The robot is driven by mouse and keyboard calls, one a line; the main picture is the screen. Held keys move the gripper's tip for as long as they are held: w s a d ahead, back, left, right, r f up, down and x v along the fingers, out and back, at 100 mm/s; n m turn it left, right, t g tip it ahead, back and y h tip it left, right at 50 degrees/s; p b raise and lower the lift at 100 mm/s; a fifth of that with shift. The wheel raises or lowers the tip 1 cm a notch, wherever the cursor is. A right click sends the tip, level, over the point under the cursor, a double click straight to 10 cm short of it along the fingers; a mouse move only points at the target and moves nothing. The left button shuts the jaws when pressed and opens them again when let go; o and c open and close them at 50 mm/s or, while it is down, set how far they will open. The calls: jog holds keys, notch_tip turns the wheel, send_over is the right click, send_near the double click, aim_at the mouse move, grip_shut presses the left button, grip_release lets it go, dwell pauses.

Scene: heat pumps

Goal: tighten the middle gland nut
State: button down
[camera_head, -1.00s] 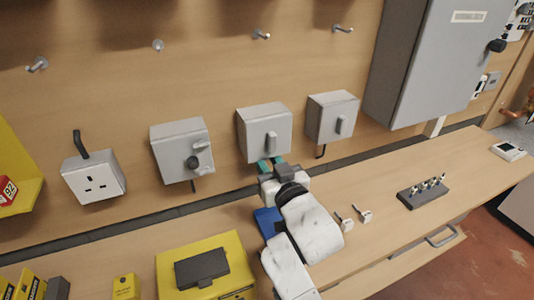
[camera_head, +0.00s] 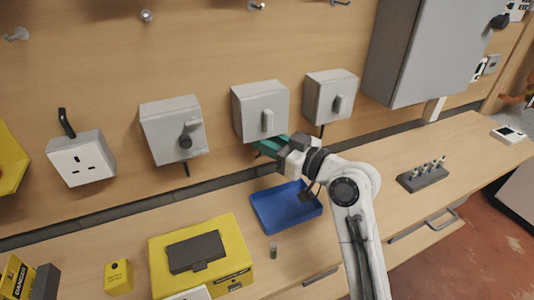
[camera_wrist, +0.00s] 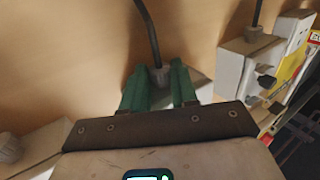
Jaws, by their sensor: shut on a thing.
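The middle gland nut (camera_wrist: 161,75) is a small grey ribbed collar with a black cable running out of it, under the middle grey switch box (camera_head: 261,111). In the wrist view my gripper (camera_wrist: 160,70) has its two green fingers on either side of the nut, shut on it. In the head view my gripper (camera_head: 262,146) reaches in at the underside of the middle box from the right, and the nut itself is hidden there. Another gland nut (camera_wrist: 253,34) with its cable shows at the right of the wrist view, apart from my fingers.
Similar grey boxes hang to the left (camera_head: 174,128) and right (camera_head: 331,96). A blue tray (camera_head: 287,207) lies on the bench below my gripper. A yellow case (camera_head: 205,255) stands at front left, and a dark block with several pegs (camera_head: 422,174) at right.

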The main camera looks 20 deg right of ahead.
jog(key=n+g+y+b, duration=0.1)
jog(key=b, duration=0.1)
jog(key=n+g+y+b, duration=0.1)
jog(key=y+b, duration=0.1)
jog(key=n+g+y+b, duration=0.1)
jog(key=y+b, duration=0.1)
jog(key=shift+w+d+f+n+g, duration=0.15)
jog(key=shift+w+d+n+g, duration=0.1)
jog(key=shift+d+n+g, duration=0.15)
jog(key=c, duration=0.9)
grip_release()
jog(key=shift+o, duration=0.2)
jog(key=shift+r, duration=0.2)
jog(key=shift+r+p, duration=0.1)
jog(key=shift+p, duration=0.2)
